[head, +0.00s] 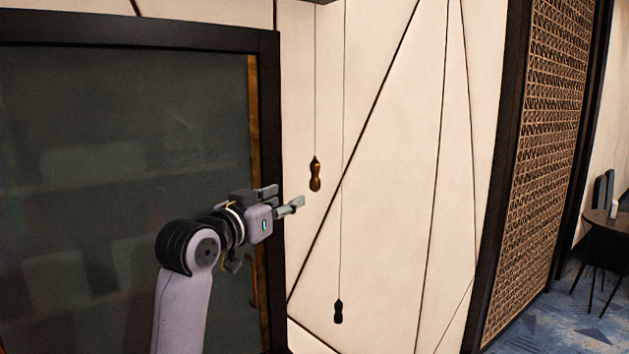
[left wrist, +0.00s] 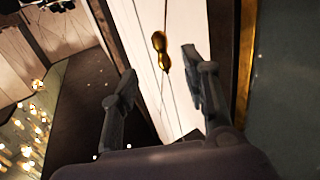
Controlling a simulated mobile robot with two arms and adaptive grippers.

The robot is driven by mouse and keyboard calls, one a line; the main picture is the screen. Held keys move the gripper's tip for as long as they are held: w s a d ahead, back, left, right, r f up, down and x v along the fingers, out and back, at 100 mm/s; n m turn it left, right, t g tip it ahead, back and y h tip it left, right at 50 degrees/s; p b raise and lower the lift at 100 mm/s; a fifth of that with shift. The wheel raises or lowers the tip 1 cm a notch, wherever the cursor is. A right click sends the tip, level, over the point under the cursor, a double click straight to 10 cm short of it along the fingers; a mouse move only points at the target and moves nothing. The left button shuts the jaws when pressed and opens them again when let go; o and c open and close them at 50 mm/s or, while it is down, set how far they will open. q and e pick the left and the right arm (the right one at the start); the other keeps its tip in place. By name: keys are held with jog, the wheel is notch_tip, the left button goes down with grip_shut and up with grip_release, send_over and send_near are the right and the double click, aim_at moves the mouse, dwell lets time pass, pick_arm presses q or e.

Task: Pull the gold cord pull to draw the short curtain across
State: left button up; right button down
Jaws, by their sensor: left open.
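The gold cord pull (head: 315,174) hangs upright on a thin cord in the head view, right of the dark-framed screen. A black cord pull (head: 338,311) hangs lower and a little to its right. My left gripper (head: 297,203) is just below and left of the gold pull in that view, open and apparently empty. In the left wrist view the gold pull (left wrist: 161,52) shows beyond and between the two open fingers (left wrist: 158,82), apart from them. My right gripper is not in view. I cannot make out the short curtain for certain.
A large dark glass panel (head: 120,150) in a black frame (head: 270,90) stands close behind my left arm. A lattice screen (head: 545,130) is at the right, with a small round table (head: 608,219) beyond it.

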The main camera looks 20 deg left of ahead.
aim_at(312, 185)
pick_arm(q)
jog(key=w+p, duration=0.1)
jog(key=w, duration=0.3)
jog(key=w+d+p, duration=0.1)
jog(key=w+p, duration=0.1)
jog(key=w, duration=0.2)
jog(key=w+d+p, duration=0.1)
jog(key=w, duration=0.3)
jog(key=shift+d+r+p, duration=0.15)
jog(key=shift+d+p, duration=0.1)
jog(key=shift+p, duration=0.1)
jog(key=shift+w+d, duration=0.1)
jog(key=shift+w, duration=0.4)
grip_shut()
